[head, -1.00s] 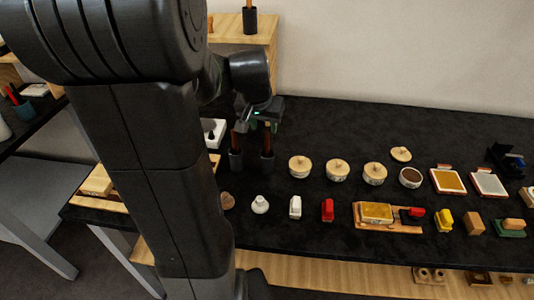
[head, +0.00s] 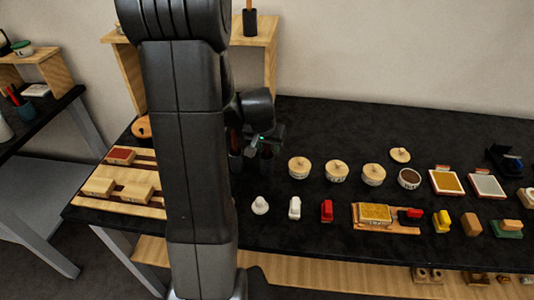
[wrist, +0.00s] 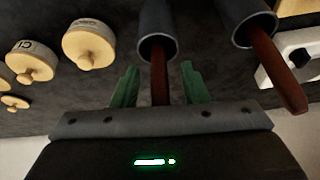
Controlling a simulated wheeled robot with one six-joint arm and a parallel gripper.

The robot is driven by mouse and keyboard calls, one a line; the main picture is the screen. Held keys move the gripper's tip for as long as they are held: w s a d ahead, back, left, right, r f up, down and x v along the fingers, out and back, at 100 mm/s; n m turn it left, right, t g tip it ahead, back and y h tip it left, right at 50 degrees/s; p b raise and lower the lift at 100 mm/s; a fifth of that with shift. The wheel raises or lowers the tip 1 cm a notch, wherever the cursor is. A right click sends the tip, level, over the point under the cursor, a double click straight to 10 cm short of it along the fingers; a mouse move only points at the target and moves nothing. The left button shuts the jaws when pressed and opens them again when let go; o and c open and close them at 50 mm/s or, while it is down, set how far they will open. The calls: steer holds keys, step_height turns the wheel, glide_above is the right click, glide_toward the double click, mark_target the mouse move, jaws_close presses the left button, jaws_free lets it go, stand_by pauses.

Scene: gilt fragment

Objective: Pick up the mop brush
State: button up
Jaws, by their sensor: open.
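Two brushes with dark red-brown handles stand in separate grey cups; which one is the mop brush I cannot tell, as the heads are hidden inside. In the wrist view, one handle (wrist: 159,72) rises from its cup (wrist: 157,22) between the green fingers of my gripper (wrist: 159,86). The fingers are open, with a gap on each side of the handle. The other handle (wrist: 272,62) leans out of its cup (wrist: 248,20), to the right of the fingers. In the head view, my gripper (head: 262,145) is over the cups, and my arm partly hides them.
Lidded pots (head: 299,167) stand right of the cups. A white object with a black knob (wrist: 299,57) is near the second handle. Small stamps and blocks (head: 327,210) line the front of the black table (head: 400,130). A wooden rack (head: 120,206) lies left.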

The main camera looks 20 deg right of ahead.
steer(key=shift+w+f, duration=0.1)
steer(key=shift+f, duration=0.15)
steer(key=shift+c, duration=0.2)
jaws_close()
steer(key=shift+r, duration=0.1)
